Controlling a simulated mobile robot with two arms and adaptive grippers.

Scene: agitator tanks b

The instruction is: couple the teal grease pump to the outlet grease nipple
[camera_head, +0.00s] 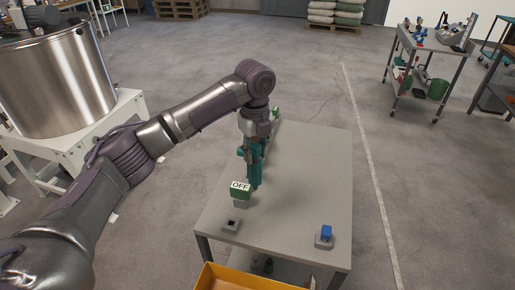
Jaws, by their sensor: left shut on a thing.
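The teal grease pump (256,172) hangs roughly upright over the left part of the grey table. My left gripper (255,147) comes down from above and is shut on it. The gripper hides the pump's upper part. I cannot tell whether the pump's lower end touches the table. I cannot make out the outlet grease nipple in this view. My right gripper is not in view.
A yellow bin (240,279) is below the front edge. A steel tank (55,80) stands left.

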